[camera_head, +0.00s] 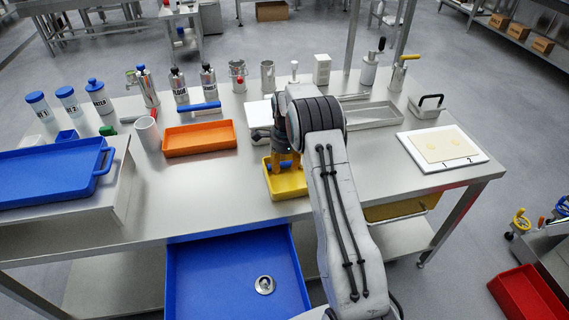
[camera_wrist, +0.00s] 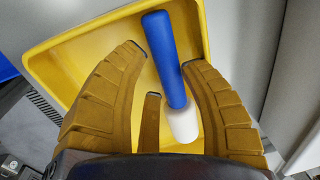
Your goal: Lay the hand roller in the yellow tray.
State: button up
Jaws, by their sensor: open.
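The yellow tray (camera_head: 287,190) stands near the front edge of the steel table, below my gripper. It fills much of the wrist view (camera_wrist: 75,62). The hand roller, a blue cylinder with a white end (camera_wrist: 162,48), is inside the tray's outline; its blue part also shows in the head view (camera_head: 286,165). Its blue end reaches near the far rim, and I cannot tell whether it rests flat. My gripper (camera_wrist: 170,58) is open above the tray, with its tan fingers either side of the roller and not closed on it.
An orange tray (camera_head: 200,139) stands to the left, with a blue-and-white tool (camera_head: 198,106) behind it. A blue tray (camera_head: 50,172) sits on a raised stand at far left. Bottles and canisters line the back. A white board (camera_head: 470,163) lies at right.

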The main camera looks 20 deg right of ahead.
jog(key=s+a+r+n, duration=0.2)
jog(key=s+r, duration=0.1)
jog(key=r, duration=0.7)
jog(key=s+a+r+n, duration=0.2)
jog(key=s+r, duration=0.2)
jog(key=r, duration=0.6)
jog(key=s+a+r+n+t, duration=0.1)
jog(key=s+a+r+n, duration=0.15)
jog(key=s, duration=0.35)
jog(key=s+a+r+n, duration=0.1)
jog(key=s+a+n, duration=0.1)
jog(key=s+n, duration=0.3)
jog(key=s+a+r+n+t, duration=0.1)
jog(key=s+a+r+n, duration=0.15)
jog(key=s, duration=0.55)
jog(key=s+f+n, duration=0.2)
jog(key=s+n, duration=0.1)
jog(key=s, duration=0.2)
jog(key=s+a+f+n, duration=0.1)
jog(key=s+f+n, duration=0.1)
jog(key=s, duration=0.4)
jog(key=shift+a+f+n, duration=0.15)
jog(key=shift+f+n, duration=0.1)
jog(key=shift+n, duration=0.35)
jog(key=shift+r, duration=0.1)
